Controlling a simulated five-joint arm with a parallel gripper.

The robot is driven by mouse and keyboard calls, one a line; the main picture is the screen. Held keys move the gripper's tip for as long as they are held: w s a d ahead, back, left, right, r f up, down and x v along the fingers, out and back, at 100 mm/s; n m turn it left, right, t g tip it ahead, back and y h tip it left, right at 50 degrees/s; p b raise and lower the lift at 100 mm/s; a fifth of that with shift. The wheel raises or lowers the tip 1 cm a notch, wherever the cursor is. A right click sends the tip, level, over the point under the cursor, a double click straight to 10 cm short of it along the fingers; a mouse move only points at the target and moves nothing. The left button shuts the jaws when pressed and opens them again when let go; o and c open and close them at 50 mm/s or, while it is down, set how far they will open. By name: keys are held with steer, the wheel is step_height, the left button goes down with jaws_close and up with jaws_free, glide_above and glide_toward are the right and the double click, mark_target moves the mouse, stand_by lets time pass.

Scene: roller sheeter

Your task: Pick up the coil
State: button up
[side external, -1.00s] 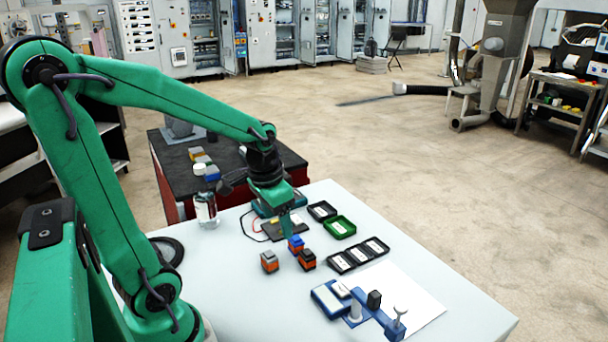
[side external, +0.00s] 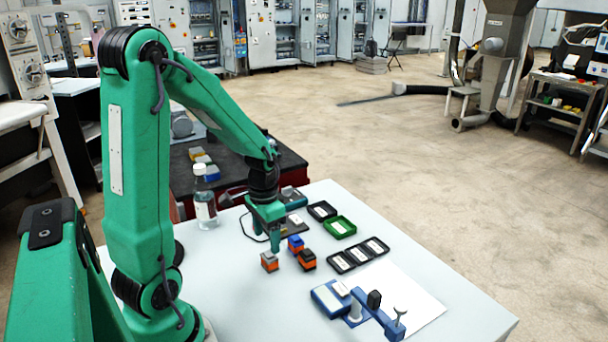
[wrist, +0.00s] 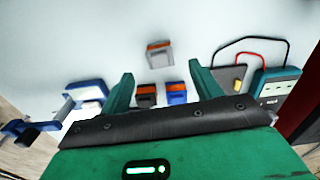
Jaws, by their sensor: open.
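Three small coils with orange sides stand on the pale table. In the side view, a grey-topped coil (side external: 269,261) is at left, a blue-topped one (side external: 295,244) behind, and a dark-topped one (side external: 307,259) at right. My gripper (side external: 275,243) is just above and between the grey and blue coils. In the wrist view my gripper (wrist: 160,72) is open and empty. The grey coil (wrist: 159,55) shows beyond its fingertips; the dark coil (wrist: 146,95) and blue coil (wrist: 176,93) show between the fingers, partly hidden by the gripper body.
A bottle (side external: 204,205) stands at the table's left. A green tray (side external: 340,227) and black labelled trays (side external: 358,255) lie right of the coils. A blue fixture (side external: 355,310) sits at the front right on white paper. A teal meter (wrist: 278,85) with leads lies near the coils.

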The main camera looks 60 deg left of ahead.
mark_target(269, 253)
steer(key=shift+f, duration=0.6)
steer(key=shift+w+f, duration=0.15)
steer(key=shift+f, duration=2.45)
steer(key=shift+c, duration=0.2)
steer(key=c, duration=1.1)
